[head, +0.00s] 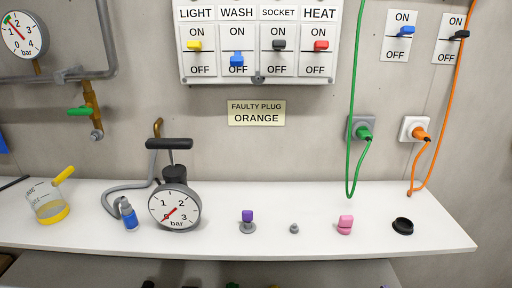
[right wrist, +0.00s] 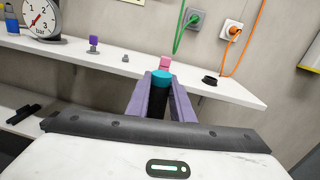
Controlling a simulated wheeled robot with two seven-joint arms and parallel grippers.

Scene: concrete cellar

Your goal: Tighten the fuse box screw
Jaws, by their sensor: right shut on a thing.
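The fuse box (head: 258,42) hangs on the wall in the head view, with switches labelled LIGHT, WASH, SOCKET and HEAT. A dark grey screw (head: 258,80) sits at the middle of its bottom edge; how tight it is I cannot tell. In the right wrist view my right gripper (right wrist: 161,82) has purple fingers shut on a teal-topped thing with a dark body (right wrist: 161,75). Most of it is hidden between the fingers, so I cannot tell whether it is a screwdriver. The fuse box is outside the wrist view. My left gripper is in neither view.
The white shelf (head: 320,236) carries a pressure gauge pump (head: 174,206), blue bottle (head: 129,214), jug (head: 48,205), purple-topped piece (head: 248,221), grey piece (head: 294,229), pink piece (head: 345,225) and black ring (head: 403,226). Green (head: 352,120) and orange (head: 457,100) cables hang at right.

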